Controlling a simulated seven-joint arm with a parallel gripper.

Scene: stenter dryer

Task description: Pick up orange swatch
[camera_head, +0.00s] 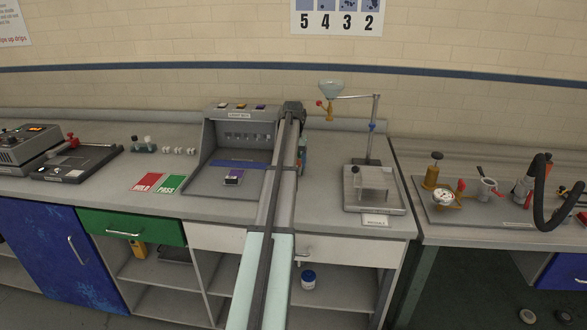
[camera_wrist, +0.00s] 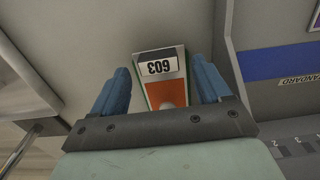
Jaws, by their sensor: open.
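The orange swatch (camera_wrist: 174,88) shows in the wrist view between my two blue fingers. It has a dark block and a white label at its far end, with the number 603 upside down, and thin green and white edges. My gripper (camera_wrist: 160,68) is open, with one finger on each side of the swatch. I cannot tell whether the fingers touch it. The near end of the swatch is hidden by the gripper body. In the head view my arm covers the swatch, beside the right wall of the light box.
The grey light box (camera_head: 195,150) stands just left of my arm, with a purple swatch (camera_head: 235,176) inside. A red HOLD card (camera_head: 147,182) and green PASS card (camera_head: 170,183) lie further left. A scale-like stand (camera_head: 376,200) with a funnel (camera_head: 331,88) stands right.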

